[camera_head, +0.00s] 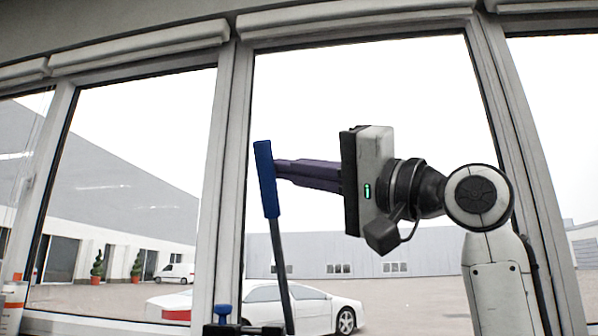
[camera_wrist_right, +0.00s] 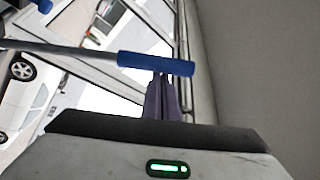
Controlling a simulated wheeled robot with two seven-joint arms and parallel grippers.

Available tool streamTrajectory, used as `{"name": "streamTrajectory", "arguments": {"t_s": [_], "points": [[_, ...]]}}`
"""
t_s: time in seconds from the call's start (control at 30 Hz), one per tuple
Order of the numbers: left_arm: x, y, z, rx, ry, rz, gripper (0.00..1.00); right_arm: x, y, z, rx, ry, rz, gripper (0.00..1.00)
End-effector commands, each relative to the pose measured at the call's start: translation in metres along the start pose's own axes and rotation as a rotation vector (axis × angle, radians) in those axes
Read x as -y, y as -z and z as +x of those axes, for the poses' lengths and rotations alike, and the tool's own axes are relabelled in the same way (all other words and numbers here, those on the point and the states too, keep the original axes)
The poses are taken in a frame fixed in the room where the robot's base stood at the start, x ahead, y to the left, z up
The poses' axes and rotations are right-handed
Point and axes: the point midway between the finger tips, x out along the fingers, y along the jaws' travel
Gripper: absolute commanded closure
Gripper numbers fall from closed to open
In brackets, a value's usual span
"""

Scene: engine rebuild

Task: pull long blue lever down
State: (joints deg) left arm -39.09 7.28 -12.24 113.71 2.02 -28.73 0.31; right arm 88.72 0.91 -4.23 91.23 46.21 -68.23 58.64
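The long lever has a blue grip (camera_head: 265,180) and a grey rod (camera_head: 284,270). In the head view it stands nearly upright, leaning slightly left at the top. My left gripper is not in view.
A short blue knob (camera_head: 222,312) stands on a dark mechanism at the lever's foot. A white and orange container (camera_head: 12,305) shows at the lower left edge. Framed windows stand behind, with a white car (camera_head: 300,306) outside. Space around the lever's top looks clear.

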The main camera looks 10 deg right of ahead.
Motion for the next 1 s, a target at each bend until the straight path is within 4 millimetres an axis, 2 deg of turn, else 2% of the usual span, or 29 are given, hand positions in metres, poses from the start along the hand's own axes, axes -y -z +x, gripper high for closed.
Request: {"name": "streamTrajectory", "arguments": {"t_s": [0.03, 0.17, 0.33, 0.47, 0.8, 1.0], "points": [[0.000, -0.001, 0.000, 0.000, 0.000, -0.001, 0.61, 0.000, -0.007, 0.002, 0.017, -0.002, -0.001, 1.00], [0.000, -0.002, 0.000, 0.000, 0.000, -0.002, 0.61, -0.001, -0.007, 0.001, 0.017, -0.003, -0.001, 1.00], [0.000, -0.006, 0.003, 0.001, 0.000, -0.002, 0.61, -0.003, -0.005, -0.013, 0.011, -0.003, -0.001, 1.00], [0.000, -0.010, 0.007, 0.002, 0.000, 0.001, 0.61, -0.003, -0.001, -0.038, 0.005, -0.001, -0.003, 1.00], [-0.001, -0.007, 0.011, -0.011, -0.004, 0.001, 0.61, 0.021, 0.017, -0.114, -0.002, -0.001, -0.002, 1.00], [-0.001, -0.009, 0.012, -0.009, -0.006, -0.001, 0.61, 0.028, 0.022, -0.139, -0.002, 0.000, 0.000, 1.00]]}}
